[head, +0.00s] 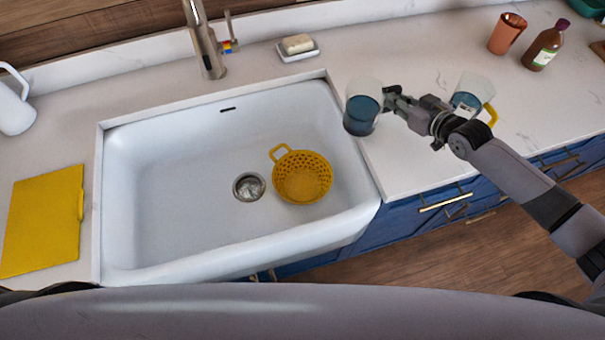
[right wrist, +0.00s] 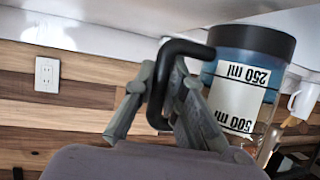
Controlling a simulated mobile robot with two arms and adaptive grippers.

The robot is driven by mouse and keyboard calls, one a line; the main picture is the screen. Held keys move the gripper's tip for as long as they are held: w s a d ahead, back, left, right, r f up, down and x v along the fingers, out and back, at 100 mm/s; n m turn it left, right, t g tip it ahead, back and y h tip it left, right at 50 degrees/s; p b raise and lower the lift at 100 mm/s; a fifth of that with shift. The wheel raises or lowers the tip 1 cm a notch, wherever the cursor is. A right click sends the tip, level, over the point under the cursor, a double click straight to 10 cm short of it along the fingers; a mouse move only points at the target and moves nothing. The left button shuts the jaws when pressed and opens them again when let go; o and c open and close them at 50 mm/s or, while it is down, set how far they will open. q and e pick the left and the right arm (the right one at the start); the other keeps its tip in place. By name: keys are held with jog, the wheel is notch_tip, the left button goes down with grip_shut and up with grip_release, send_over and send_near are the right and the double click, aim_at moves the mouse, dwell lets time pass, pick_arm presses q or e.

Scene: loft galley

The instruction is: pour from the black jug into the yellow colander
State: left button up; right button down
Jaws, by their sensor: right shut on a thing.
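The black jug (head: 362,112) is clear with blue liquid in its lower part and a black handle (right wrist: 160,85). It is about upright at the sink's right rim. My right gripper (head: 391,98) is shut on its handle; the right wrist view shows the fingers (right wrist: 160,100) around it. That view is upside down, with the jug's dark base (right wrist: 252,40) at the top. I cannot tell whether the base touches the counter. The yellow colander (head: 302,178) sits in the sink, left of and nearer than the jug; no contents are visible. My left gripper is not in view.
The white sink (head: 180,160) has a drain (head: 249,187) beside the colander and a tap (head: 205,45) behind. A second jug with a yellow handle (head: 491,114) stands behind my right arm. Soap dish (head: 298,55), cup (head: 507,34) and bottle (head: 543,47) stand farther back.

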aim_at(375, 84)
jog(key=r+p, duration=0.1)
jog(key=p, duration=0.1)
jog(key=shift+s+a+r+p, duration=0.1)
jog(key=shift+a+p, duration=0.1)
jog(key=shift+p, duration=0.15)
jog(key=shift+s+a+r+n+h+p, duration=0.15)
jog(key=shift+a+n+h+p, duration=0.3)
jog(key=shift+p, duration=0.3)
jog(key=shift+s+a+r+n+t+h+p, duration=0.1)
jog(key=shift+a+r+n+t+h+p, duration=0.35)
jog(key=shift+p, duration=0.6)
jog(key=shift+s+a+r+n+p, duration=0.15)
jog(key=shift+r+n+p, duration=0.2)
jog(key=shift+r+n, duration=0.05)
jog(key=shift+s+a+r+n+h, duration=0.25)
jog(key=shift+a+r+n+h, duration=0.2)
jog(key=shift+a, duration=0.35)
jog(key=shift+s+a+r+n+h, duration=0.25)
jog(key=shift+a+r+n+h, duration=0.25)
jog(key=shift+a+r, duration=0.2)
jog(key=shift+s+a+r+n+t, duration=0.1)
jog(key=shift+s+a+n+t, duration=0.05)
jog(key=shift+a+n+t, duration=0.15)
jog(key=shift+a+r+h, duration=0.1)
jog(key=shift+a+h, duration=0.15)
jog(key=shift+n, duration=0.25)
